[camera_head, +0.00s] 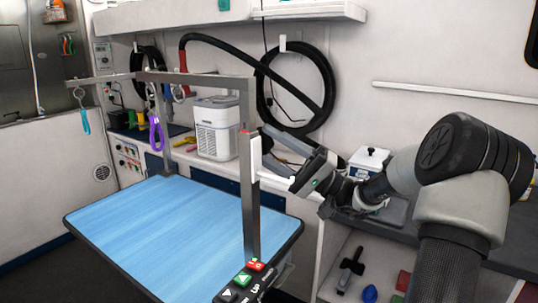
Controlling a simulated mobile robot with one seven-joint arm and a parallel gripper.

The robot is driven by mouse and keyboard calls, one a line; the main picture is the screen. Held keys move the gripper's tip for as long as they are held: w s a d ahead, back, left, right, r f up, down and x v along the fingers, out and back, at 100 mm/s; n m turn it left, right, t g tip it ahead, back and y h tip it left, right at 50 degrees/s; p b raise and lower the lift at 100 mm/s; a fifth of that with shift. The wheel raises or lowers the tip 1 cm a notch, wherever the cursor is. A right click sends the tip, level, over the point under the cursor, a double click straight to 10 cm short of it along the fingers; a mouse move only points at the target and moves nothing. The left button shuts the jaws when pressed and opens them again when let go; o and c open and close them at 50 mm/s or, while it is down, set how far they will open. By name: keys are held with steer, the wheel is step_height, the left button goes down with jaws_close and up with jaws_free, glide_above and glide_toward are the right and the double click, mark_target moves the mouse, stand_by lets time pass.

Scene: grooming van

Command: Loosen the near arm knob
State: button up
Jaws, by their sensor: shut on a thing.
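The near grooming-arm post (249,205) stands upright at the front right corner of the blue table (165,225). My gripper (266,152) reaches in from the right, with its fingers at the post's upper part. It is shut on the near arm knob, which is mostly hidden by the fingers. A pale block and a small red mark (246,131) show at that spot on the post. A horizontal bar (195,79) joins this post's top toward the far post (165,130).
A purple loop (155,133) and a teal-handled tool (84,120) hang from the bars. A control pad (243,281) sits at the table's near corner. The tabletop is clear.

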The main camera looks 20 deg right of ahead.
steer(key=shift+a+f+n+g+y+b, duration=0.15)
steer(key=shift+n+g+y+b, duration=0.35)
steer(key=shift+n+y, duration=0.55)
steer(key=shift+y, duration=0.25)
steer(key=o, duration=1.1)
steer(key=shift+c, duration=0.2)
steer(key=p+v, duration=0.1)
steer(key=v, duration=1.6)
steer(key=shift+f, duration=0.15)
